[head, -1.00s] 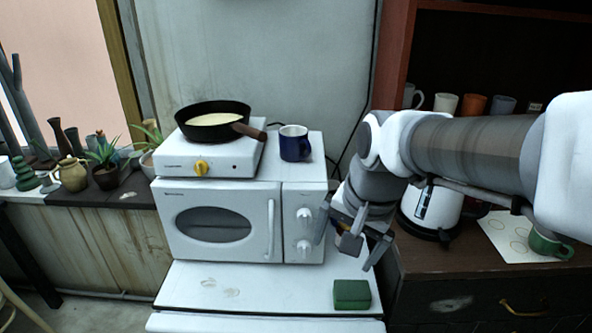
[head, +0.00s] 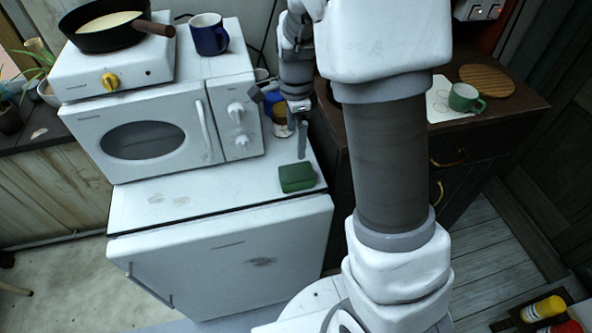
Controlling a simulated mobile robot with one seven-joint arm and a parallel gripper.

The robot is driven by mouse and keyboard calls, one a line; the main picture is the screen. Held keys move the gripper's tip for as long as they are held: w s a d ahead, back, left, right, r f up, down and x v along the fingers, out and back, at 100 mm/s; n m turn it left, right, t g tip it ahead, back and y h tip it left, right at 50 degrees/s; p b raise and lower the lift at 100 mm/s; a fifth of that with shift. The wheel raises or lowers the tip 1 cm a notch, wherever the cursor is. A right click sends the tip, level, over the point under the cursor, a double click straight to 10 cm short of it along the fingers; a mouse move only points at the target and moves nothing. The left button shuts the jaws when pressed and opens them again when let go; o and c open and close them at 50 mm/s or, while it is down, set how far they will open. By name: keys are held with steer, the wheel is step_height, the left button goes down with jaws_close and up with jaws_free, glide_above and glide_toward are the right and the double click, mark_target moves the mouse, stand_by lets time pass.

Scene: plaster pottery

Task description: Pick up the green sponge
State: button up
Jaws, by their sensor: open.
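The green sponge (head: 297,178) is a small dark green block. It lies on the white top of the low cabinet (head: 215,185), near its right edge, in front of the microwave. My gripper (head: 283,128) is open and empty, just behind and above the sponge, with one finger pointing down toward it. The other finger is partly hard to make out beside the microwave. The sponge is in plain view, and my gripper does not appear to touch it.
The white microwave (head: 165,128) stands left of my gripper. On it are a hotplate with a pan (head: 115,28) and a blue mug (head: 208,35). A jar (head: 282,122) stands behind my gripper. The dark cabinet at right holds a green mug (head: 464,98).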

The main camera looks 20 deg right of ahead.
mark_target(297, 172)
step_height(297, 172, down, 14)
steer(key=shift+f+b, duration=0.1)
steer(key=shift+b, duration=0.35)
steer(key=c, duration=1.3)
step_height(297, 172, up, 10)
steer(key=shift+r+p, duration=0.1)
steer(key=shift+p, duration=0.3)
